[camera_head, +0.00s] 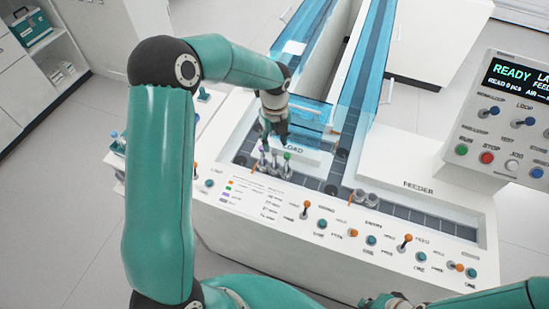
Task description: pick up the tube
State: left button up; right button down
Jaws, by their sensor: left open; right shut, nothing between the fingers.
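Several small capped tubes stand upright close together beside the LOAD label on the white machine. One tube with a green cap (286,163) is at the right of the group, and one with a purple cap (263,158) is at the left. My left gripper (276,138) points down just above and behind these tubes. It is open, and its dark fingers partly hide the group; I cannot tell whether they touch a tube. My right gripper (378,300) is at the bottom edge, far from the tubes, shut and empty, and partly cut off.
A blue-walled track (366,75) runs back from the machine. A front panel (320,222) carries orange levers and teal buttons. A control box (508,120) with a READY display stands at the right.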

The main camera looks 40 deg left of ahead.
aim_at(274, 158)
pick_arm(q)
notch_tip(274, 158, down, 9)
jog(key=shift+r+p, duration=0.1)
jog(key=shift+p, duration=0.4)
grip_shut()
